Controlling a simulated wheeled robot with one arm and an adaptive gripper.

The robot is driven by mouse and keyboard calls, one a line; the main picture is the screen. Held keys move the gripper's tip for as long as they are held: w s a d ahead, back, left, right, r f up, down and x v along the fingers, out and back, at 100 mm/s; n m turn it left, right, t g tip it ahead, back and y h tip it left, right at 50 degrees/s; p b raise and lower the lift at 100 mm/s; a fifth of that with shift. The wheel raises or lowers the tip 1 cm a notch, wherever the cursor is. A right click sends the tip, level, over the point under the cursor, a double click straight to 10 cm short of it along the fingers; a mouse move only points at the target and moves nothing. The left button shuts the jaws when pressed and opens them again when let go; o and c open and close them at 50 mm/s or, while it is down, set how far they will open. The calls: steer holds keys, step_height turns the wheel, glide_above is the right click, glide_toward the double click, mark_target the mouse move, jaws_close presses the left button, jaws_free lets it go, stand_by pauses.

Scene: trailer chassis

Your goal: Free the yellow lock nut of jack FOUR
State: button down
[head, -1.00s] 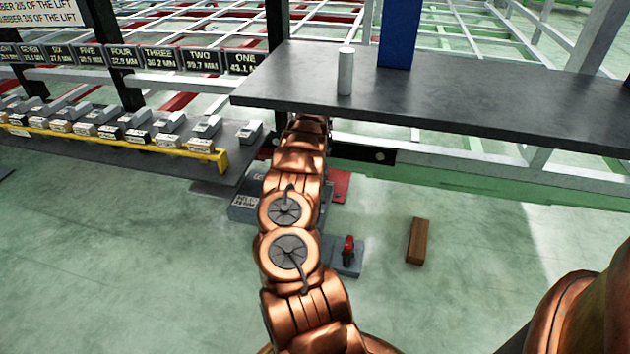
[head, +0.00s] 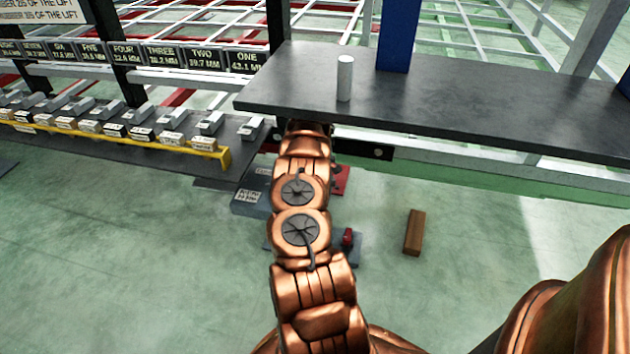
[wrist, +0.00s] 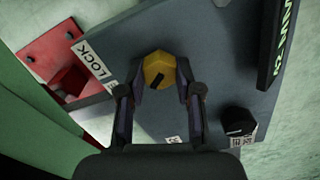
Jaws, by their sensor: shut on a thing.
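The yellow lock nut (wrist: 157,68) with a dark mark on it sits on a dark grey plate (wrist: 207,55) in the wrist view, close to a white label reading LOCK (wrist: 91,58). My gripper (wrist: 158,85) is shut on the nut, with one finger on each side. In the head view my copper arm reaches under the dark table, and my gripper and the nut are hidden there. Part of the grey jack base (head: 251,198) shows left of the arm.
A black knob (wrist: 238,125) stands right of the gripper and a red block (wrist: 72,82) lies left. A dark table (head: 450,100) with a white cylinder (head: 345,78) overhangs the arm. A rack of grey blocks (head: 170,122) stands left. A brown wooden block (head: 413,233) lies on open floor.

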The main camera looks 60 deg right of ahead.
steer(key=shift+n, duration=0.5)
steer(key=c, duration=0.8)
jaws_free()
steer(key=m+b, duration=0.1)
steer(key=m, duration=0.3)
steer(key=shift+f+m+b, duration=0.1)
steer(key=shift+m+b, duration=0.3)
steer(key=m+b, duration=0.3)
steer(key=m, duration=0.2)
steer(key=shift+d+f, duration=0.1)
steer(key=m+b, duration=0.5)
steer(key=b, duration=0.1)
steer(key=shift+f+m+b, duration=0.1)
steer(key=shift+m+b, duration=0.25)
steer(key=shift+m, duration=0.05)
steer(key=m+b, duration=0.2)
steer(key=b, duration=0.1)
